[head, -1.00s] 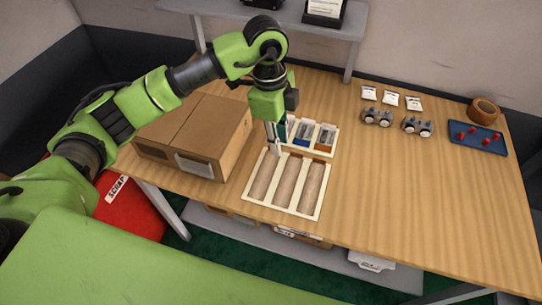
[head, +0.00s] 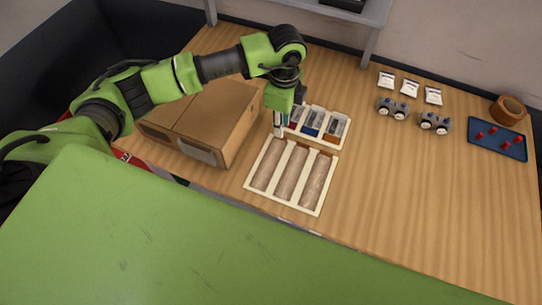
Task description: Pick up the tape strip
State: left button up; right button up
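My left gripper (head: 279,128) points down at the left end of a small cream tray (head: 343,121), just behind a larger cream tray. A pale, narrow piece shows at its fingertips. I cannot tell whether this is a finger or a held strip, nor whether the fingers are open or shut. No tape strip can be made out for certain. A brown ring, perhaps a tape roll (head: 499,115), stands at the far right of the table. My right gripper is out of view.
The larger tray (head: 280,205) has three long, brownish compartments. The small tray has red, blue and orange compartments with grey parts. A cardboard box (head: 228,110) stands left of the gripper. White packets (head: 410,88), wheeled parts (head: 392,109) and a blue tray (head: 490,150) lie right. The table's middle right is clear.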

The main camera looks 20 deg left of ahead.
aim_at(283, 141)
pick_arm(q)
jog(key=shift+d+f+p, duration=0.15)
jog(key=shift+f+p, duration=0.25)
jog(key=shift+f, duration=0.15)
jog(key=shift+d+f+p, duration=0.15)
jog(key=shift+f+p, duration=0.2)
jog(key=shift+f, duration=0.15)
notch_tip(283, 141, down, 2)
jog(key=shift+f, duration=0.15)
jog(key=shift+w+f, duration=0.1)
jog(key=shift+f, duration=0.1)
grip_shut()
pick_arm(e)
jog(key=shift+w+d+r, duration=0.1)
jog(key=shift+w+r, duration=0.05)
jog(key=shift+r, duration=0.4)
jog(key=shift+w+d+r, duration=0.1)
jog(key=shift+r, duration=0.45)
pick_arm(q)
jog(key=shift+r, duration=0.1)
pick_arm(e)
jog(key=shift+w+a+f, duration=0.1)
